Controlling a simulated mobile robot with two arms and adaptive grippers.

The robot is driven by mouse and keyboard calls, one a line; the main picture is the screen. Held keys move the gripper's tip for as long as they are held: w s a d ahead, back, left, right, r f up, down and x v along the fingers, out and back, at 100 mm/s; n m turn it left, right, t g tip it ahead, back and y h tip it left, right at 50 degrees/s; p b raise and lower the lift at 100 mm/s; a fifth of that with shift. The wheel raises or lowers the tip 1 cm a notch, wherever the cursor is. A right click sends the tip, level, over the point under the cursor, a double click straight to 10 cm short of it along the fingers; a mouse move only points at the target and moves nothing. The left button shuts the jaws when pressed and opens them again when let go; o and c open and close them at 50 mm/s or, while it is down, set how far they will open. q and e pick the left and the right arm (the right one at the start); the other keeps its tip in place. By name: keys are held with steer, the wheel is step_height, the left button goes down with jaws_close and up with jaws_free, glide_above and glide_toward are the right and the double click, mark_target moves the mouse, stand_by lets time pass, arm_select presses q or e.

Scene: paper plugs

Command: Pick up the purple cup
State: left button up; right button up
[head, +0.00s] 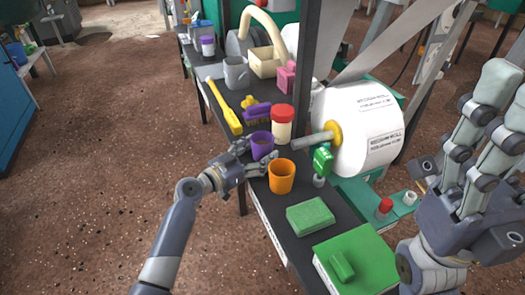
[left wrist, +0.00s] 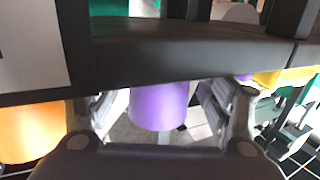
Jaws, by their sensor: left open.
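The purple cup (head: 261,145) stands upright near the left edge of the dark shelf, just behind and left of an orange cup (head: 281,176). My left gripper (head: 256,156) is open at the cup, with a finger on either side of it. In the left wrist view the purple cup (left wrist: 158,106) appears between the two open fingers, with its top and bottom reversed. I cannot tell whether the fingers touch it. My right gripper (head: 490,140) is raised at the right side of the head view, away from the cup, and its opening is unclear.
A large white roll (head: 345,110) is to the right. A green sponge (head: 310,216) lies nearer. Open floor is left.

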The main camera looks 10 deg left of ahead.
arm_select(q)
steer(key=c, duration=1.2)
steer(key=shift+r, duration=0.15)
